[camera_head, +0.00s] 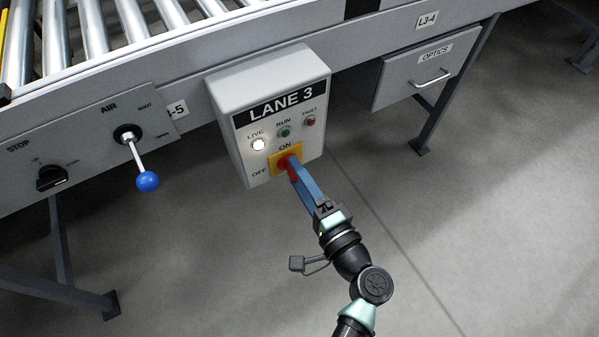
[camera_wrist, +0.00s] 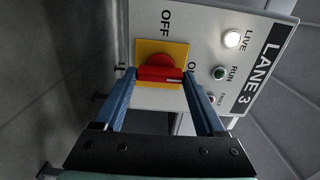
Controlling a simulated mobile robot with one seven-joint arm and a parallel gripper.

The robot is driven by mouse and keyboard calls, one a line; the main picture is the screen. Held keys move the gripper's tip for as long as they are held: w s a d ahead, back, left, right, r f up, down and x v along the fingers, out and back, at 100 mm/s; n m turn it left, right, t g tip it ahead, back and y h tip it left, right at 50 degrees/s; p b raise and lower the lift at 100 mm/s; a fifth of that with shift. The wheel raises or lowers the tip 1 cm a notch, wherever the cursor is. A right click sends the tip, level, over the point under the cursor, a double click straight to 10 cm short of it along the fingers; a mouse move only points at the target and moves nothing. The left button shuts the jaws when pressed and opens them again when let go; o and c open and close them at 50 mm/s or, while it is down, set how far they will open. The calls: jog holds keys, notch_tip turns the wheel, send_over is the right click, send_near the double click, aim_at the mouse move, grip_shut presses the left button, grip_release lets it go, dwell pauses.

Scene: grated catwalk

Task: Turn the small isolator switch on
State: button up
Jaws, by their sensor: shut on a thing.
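The isolator switch is a red rotary handle (camera_head: 284,162) on a yellow plate (camera_head: 273,161) low on the front of the grey LANE 3 box (camera_head: 230,128). ON is printed above the plate and OFF at its left in the head view. My gripper (camera_head: 294,168) is shut on the red handle. In the wrist view, the blue fingers (camera_wrist: 158,75) sit at both ends of the red handle (camera_wrist: 155,72). The handle's white mark is at its right end there, on the side of the ON label. The LIVE lamp (camera_head: 259,144) glows white.
A grey panel at the left has a blue-knobbed AIR lever (camera_head: 148,181) and a black STOP knob (camera_head: 52,178). An OPTICS drawer (camera_head: 414,75) hangs at the right. A roller conveyor (camera_head: 110,25) runs above. The floor in front is clear.

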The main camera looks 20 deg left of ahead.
dwell(0.4)
jog(key=o, duration=1.3)
jog(key=shift+d, duration=0.1)
jog(key=p+v, duration=0.3)
jog(key=v, duration=0.9)
jog(key=shift+s+d, duration=0.25)
jog(key=shift+s, duration=0.1)
